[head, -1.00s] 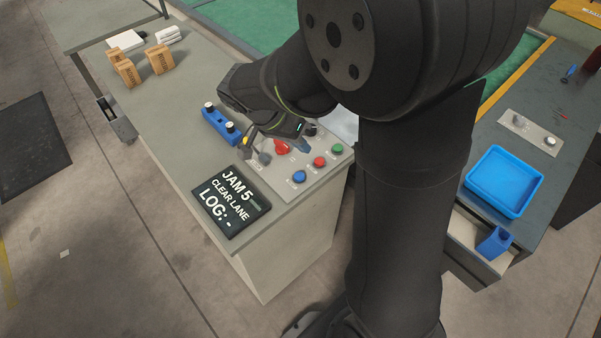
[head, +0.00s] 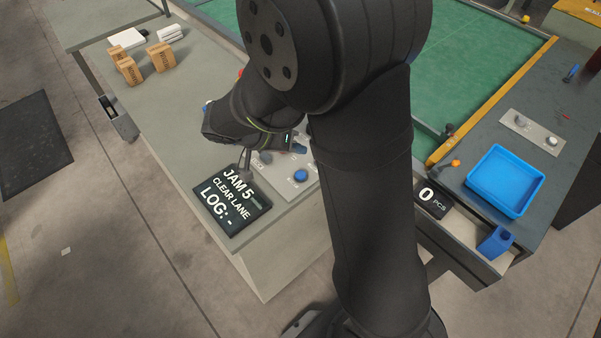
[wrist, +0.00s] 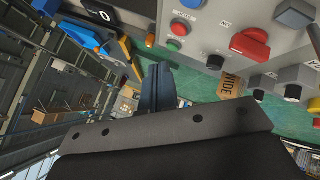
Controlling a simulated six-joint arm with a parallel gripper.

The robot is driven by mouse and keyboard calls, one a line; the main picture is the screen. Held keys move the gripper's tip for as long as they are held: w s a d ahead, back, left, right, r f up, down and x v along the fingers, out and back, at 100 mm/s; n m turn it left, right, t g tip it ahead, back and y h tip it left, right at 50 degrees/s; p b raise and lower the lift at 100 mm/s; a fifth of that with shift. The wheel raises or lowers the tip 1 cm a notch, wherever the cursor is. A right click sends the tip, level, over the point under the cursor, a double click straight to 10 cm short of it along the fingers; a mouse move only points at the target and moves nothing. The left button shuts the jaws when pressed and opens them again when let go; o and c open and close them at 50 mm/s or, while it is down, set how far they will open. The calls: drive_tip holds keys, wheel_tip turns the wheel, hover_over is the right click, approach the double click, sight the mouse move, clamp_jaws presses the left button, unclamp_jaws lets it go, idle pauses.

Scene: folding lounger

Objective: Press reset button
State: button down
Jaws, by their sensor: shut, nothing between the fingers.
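The button panel (head: 285,197) sits at the near end of the grey bench. Its blue button (head: 300,176) shows just below my gripper (head: 299,149), whose narrow dark-blue fingers are shut and empty. My forearm hides much of the panel in the head view. The wrist view shows the blue button (wrist: 191,3), a red button (wrist: 180,27) and a green button (wrist: 173,45) in a row to the upper right of my gripper (wrist: 157,85). I cannot read which is labelled reset. I see no contact between fingers and buttons.
A red knob (wrist: 250,43) and black knobs (wrist: 297,76) stand out from the panel. A dark display (head: 232,202) reads "JAM 5 CLEAR LANE LOG: -". Cardboard boxes (head: 129,70) stand at the bench's far end. A blue tray (head: 505,181) lies on the right bench.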

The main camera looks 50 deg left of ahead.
sight(296, 176)
drive_tip(key=shift+f, duration=3.55)
drive_tip(key=shift+f, duration=0.15)
drive_tip(key=shift+f, duration=0.3)
drive_tip(key=shift+f, duration=0.4)
drive_tip(key=shift+r, duration=0.85)
drive_tip(key=shift+r, duration=2.5)
drive_tip(key=shift+f, duration=0.1)
